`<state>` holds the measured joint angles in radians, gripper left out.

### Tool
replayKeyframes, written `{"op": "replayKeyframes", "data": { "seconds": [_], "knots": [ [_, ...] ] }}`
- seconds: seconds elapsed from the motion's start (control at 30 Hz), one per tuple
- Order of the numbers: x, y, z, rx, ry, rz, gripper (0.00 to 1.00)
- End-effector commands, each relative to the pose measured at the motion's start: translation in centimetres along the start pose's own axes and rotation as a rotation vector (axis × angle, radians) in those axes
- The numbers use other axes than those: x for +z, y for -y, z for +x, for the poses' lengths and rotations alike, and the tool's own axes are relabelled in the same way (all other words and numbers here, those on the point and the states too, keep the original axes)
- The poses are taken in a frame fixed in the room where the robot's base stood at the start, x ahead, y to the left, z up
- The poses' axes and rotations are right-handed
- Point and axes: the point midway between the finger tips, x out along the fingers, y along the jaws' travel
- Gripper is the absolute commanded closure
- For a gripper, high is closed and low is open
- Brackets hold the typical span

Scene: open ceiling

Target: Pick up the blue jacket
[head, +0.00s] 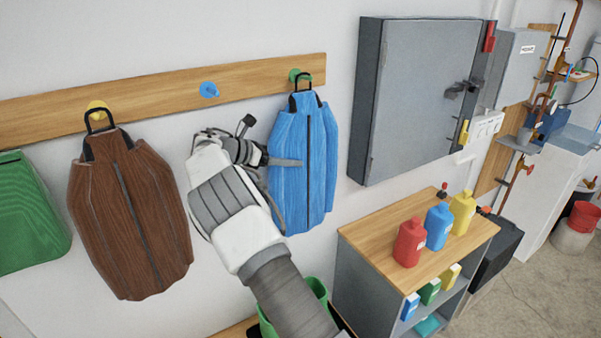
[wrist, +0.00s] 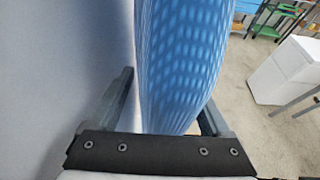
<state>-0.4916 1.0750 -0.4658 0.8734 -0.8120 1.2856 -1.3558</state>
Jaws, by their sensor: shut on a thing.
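The blue jacket (head: 318,160) hangs by a black loop from the green peg (head: 296,75) at the right end of the wooden rail. My gripper (head: 285,175) is at the jacket's left side in the head view, with one finger in front of it. In the wrist view the jacket (wrist: 180,65) fills the space between the two fingers of my gripper (wrist: 165,115). The gripper is shut on the jacket. The far finger is mostly hidden in the head view.
A brown jacket (head: 130,215) hangs left from a yellow peg. The blue peg (head: 209,90) is bare. A grey wall cabinet (head: 412,100) is close on the right. Below it, a wooden-topped shelf (head: 375,238) holds red, blue and yellow bottles. A green bin (head: 316,288) is partly behind my arm.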

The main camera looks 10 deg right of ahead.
Motion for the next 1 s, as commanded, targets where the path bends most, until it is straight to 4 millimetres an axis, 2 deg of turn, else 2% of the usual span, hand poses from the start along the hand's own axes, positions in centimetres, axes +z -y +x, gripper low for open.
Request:
{"op": "replayKeyframes", "data": {
  "seconds": [0.23, 0.37, 0.47, 0.77, 1.0],
  "knots": [
    [0.6, 0.0, -0.2, 0.001, 0.003, 0.003, 1.0],
    [1.6, 0.0, -0.6, 0.002, 0.003, 0.006, 1.0],
    [1.6, 0.5, -0.6, 0.0, 0.004, 0.002, 1.0],
    [1.5, 3.1, -0.6, 0.0, 0.002, 0.0, 1.0],
    [1.5, 5.8, -0.6, 0.0, 0.002, 0.001, 1.0]
  ]
}}
